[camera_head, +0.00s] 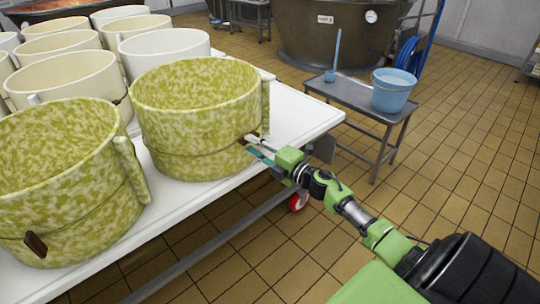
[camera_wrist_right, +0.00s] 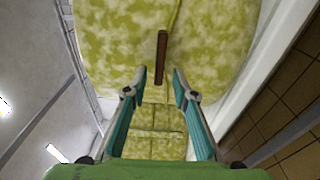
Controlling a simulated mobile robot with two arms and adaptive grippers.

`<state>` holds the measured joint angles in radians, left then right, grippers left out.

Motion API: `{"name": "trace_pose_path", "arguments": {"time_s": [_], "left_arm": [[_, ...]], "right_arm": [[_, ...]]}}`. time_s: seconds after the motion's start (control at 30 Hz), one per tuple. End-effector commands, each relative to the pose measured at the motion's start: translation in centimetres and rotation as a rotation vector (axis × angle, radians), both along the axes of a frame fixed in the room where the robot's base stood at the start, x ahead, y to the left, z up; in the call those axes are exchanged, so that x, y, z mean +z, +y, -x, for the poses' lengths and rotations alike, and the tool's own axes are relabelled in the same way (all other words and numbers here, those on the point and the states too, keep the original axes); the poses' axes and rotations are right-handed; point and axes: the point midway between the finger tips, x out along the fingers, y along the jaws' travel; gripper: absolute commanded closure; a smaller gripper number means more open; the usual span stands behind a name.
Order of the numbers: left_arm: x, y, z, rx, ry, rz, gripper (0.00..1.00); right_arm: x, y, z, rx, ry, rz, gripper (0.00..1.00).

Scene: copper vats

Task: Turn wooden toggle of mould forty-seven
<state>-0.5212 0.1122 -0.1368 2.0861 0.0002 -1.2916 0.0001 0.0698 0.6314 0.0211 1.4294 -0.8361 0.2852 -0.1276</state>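A yellow-green speckled mould (camera_head: 195,100) stands on the white table near its right edge. No number can be read on it. My right gripper (camera_head: 254,148) reaches to its right side. In the wrist view, the brown wooden toggle (camera_wrist_right: 162,50) stands upright against the speckled wall (camera_wrist_right: 110,45). My right gripper (camera_wrist_right: 159,80) is open there, one fingertip on each side of the toggle's lower end, with gaps visible. In the head view the gripper hides most of that toggle. My left gripper is not in view.
A second speckled mould (camera_head: 60,190) with its own wooden toggle (camera_head: 36,244) stands at the near left. Several cream moulds (camera_head: 65,80) fill the table behind. A small metal table (camera_head: 350,93) with a blue bucket (camera_head: 391,92) stands to the right. The tiled floor in front is clear.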

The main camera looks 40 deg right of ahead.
Motion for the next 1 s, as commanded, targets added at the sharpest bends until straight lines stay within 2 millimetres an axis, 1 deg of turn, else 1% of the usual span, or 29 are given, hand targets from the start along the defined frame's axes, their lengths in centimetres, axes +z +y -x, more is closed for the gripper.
{"name": "trace_pose_path", "arguments": {"time_s": [0.03, 0.3, 0.5, 0.7, 1.0], "left_arm": [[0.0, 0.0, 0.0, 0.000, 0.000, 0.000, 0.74], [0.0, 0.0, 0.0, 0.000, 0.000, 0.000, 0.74], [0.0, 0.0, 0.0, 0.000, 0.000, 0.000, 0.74], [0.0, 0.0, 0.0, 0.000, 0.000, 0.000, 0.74], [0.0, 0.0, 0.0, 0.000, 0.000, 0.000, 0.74]], "right_arm": [[-0.2, -0.2, 1.1, 0.000, 0.004, 0.001, 0.74], [-0.2, -1.1, 6.0, 0.001, 0.004, 0.000, 0.74], [-0.2, -1.5, 8.5, 0.000, 0.002, -0.001, 0.74], [0.0, -1.7, 9.3, 0.001, 0.000, -0.001, 0.74], [0.0, -1.7, 9.3, 0.001, 0.000, -0.001, 0.74]]}}
